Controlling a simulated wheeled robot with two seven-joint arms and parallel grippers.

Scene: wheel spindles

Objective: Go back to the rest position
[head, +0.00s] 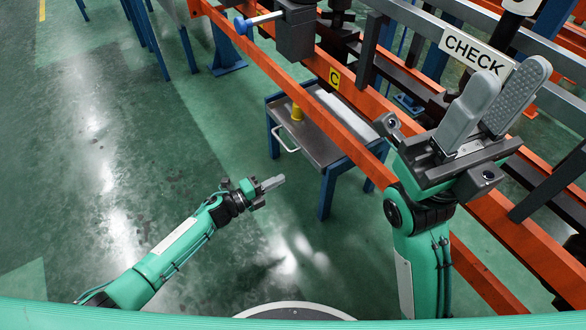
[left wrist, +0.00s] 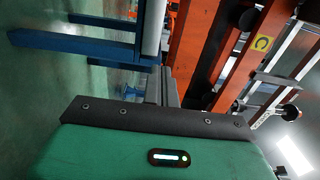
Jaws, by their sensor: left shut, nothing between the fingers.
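My left gripper (head: 272,184) is at the end of the left arm, low over the green floor, left of the small table. Its grey fingers are shut with nothing between them. In the left wrist view my green wrist housing fills the bottom, and the grey fingers (left wrist: 168,88) show just beyond it. My right gripper (head: 512,85) is raised close to the camera at the right, in front of the orange rails. Its two grey fingers point up and are apart, with no object visible between them.
Orange rails (head: 290,85) run diagonally across the right side, with a dark clamp block (head: 295,35) and a blue-tipped handle (head: 241,25). A small metal table (head: 318,148) with a yellow item (head: 297,113) stands below. A CHECK sign (head: 474,52) is behind. The left floor is clear.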

